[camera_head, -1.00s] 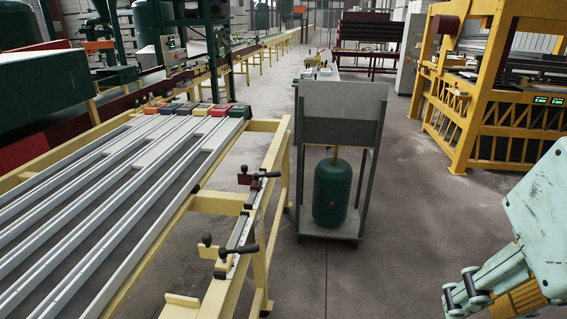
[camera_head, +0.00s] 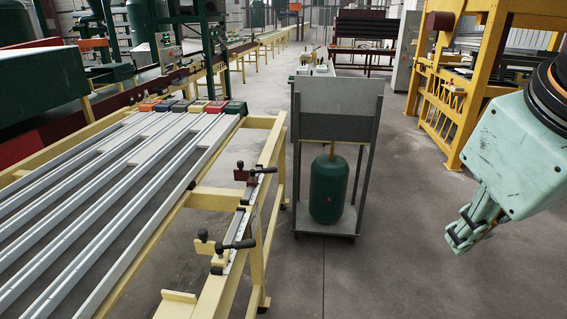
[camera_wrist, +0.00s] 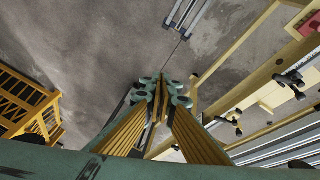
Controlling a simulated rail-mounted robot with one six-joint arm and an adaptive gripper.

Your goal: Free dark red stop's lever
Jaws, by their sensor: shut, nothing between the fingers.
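The dark red stop (camera_head: 240,174) sits on the rail along the right side of the yellow frame, with its black-knobbed lever (camera_head: 264,170) pointing right. A cream stop (camera_head: 217,256) with a similar lever (camera_head: 240,244) sits nearer on the same rail. My gripper (camera_head: 461,238) is in the air at the right, well apart from both stops, pointing down and left. It is shut and empty. In the wrist view, my gripper (camera_wrist: 166,92) has its fingertips together above bare floor. Dark levers (camera_wrist: 288,80) show at the right there; I cannot tell which stop is which.
A grey cart (camera_head: 338,95) with a green tank (camera_head: 330,188) stands between my arm and the yellow frame (camera_head: 262,205). Several coloured blocks (camera_head: 216,107) sit at the far end of the grey rails. A yellow machine (camera_head: 470,60) stands behind my arm. The floor in front is clear.

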